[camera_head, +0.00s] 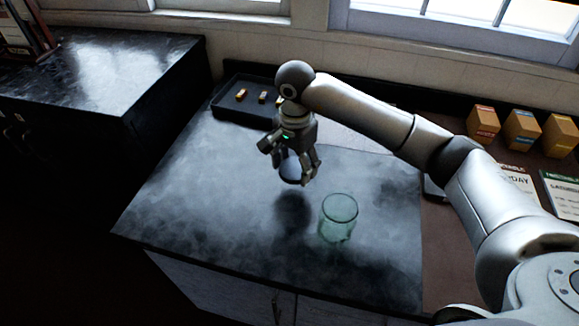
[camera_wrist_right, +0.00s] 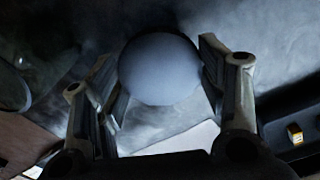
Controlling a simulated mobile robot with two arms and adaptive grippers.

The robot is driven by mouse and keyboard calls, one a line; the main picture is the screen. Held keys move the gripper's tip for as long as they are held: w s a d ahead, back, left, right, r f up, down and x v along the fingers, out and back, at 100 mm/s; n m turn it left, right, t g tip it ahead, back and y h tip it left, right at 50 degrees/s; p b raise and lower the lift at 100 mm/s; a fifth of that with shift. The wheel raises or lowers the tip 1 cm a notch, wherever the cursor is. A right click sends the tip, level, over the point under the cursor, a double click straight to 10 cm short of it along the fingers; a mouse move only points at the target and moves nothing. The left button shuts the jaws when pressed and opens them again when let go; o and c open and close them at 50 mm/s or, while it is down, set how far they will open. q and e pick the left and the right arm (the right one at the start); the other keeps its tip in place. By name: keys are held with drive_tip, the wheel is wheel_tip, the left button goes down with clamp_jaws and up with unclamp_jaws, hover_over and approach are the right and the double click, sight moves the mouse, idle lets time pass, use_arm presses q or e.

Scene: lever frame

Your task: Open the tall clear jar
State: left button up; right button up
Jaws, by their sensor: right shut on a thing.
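The clear greenish glass jar (camera_head: 338,219) stands upright on the dark counter, and its top looks open. Part of a round glass shape, likely the jar (camera_wrist_right: 14,88), shows at the left edge of the right wrist view. My right gripper (camera_head: 292,165) points down, left of and behind the jar, and is shut on a round grey-blue lid. The lid (camera_head: 290,170) is held above the counter, apart from the jar. In the wrist view the lid (camera_wrist_right: 160,70) sits between both fingers. My left gripper is not in view.
A black tray (camera_head: 232,113) with small golden blocks lies behind the gripper. Several orange-brown boxes (camera_head: 521,130) and printed cards (camera_head: 518,185) are at the right. The counter (camera_head: 190,215) left of the jar is clear. A window wall rises behind.

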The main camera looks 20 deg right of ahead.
sight(290, 161)
drive_tip(key=shift+w+a+f, duration=0.1)
drive_tip(key=shift+w+f, duration=0.8)
drive_tip(key=shift+f, duration=0.05)
drive_tip(key=shift+w+f, duration=0.2)
drive_tip(key=shift+w+f+p, duration=0.15)
drive_tip(key=shift+f+p, duration=0.05)
drive_tip(key=shift+p, duration=0.1)
wheel_tip(290, 161, down, 3)
drive_tip(key=shift+w+r+p, duration=0.1)
drive_tip(key=shift+p, duration=0.9)
drive_tip(key=shift+f, duration=0.25)
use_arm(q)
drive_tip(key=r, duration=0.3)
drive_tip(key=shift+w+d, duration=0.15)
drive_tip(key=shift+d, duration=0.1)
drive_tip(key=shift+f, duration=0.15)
use_arm(e)
drive_tip(key=shift+f, duration=0.1)
